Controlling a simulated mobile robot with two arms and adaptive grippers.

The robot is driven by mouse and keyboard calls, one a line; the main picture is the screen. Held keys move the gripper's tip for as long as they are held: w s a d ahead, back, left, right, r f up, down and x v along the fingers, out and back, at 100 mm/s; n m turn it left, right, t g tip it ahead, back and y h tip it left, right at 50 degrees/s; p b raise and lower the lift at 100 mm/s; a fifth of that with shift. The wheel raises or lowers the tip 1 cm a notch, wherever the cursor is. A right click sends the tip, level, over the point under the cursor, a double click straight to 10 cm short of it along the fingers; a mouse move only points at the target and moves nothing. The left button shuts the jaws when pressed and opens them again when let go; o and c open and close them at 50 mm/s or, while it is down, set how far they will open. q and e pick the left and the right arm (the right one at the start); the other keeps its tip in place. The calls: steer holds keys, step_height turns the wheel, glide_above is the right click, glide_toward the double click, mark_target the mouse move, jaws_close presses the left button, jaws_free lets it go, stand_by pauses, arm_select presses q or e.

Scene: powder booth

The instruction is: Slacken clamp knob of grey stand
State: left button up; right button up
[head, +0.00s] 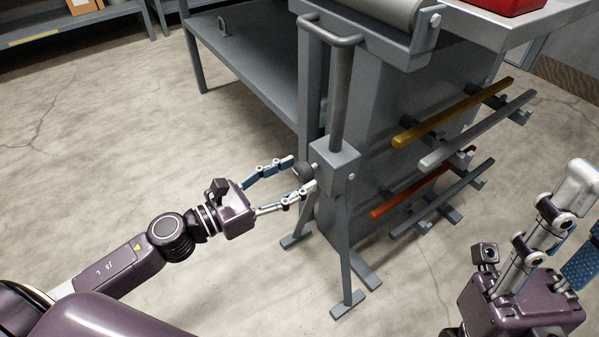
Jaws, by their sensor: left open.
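The grey stand (342,203) stands on the floor in the middle of the head view, with splayed legs, a clamp block and an upright tube topped by a curved bar. A dark round clamp knob (305,172) sticks out of the block's left side. My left gripper (300,175) is open, one fingertip above and one below the knob. I cannot tell whether either finger touches it. My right gripper (577,222) is at the lower right, fingers spread, empty and away from the stand.
A grey workbench (262,78) with a roller (385,8) stands behind the stand. To the right, several coloured bars, including a yellow bar (452,113) and an orange bar (410,195), rest on rack arms. A red object (505,5) sits above. The floor at left is clear.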

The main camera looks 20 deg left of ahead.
arm_select(q)
steer(key=shift+x, duration=0.8)
steer(key=c, duration=1.2)
steer(key=shift+o, duration=0.2)
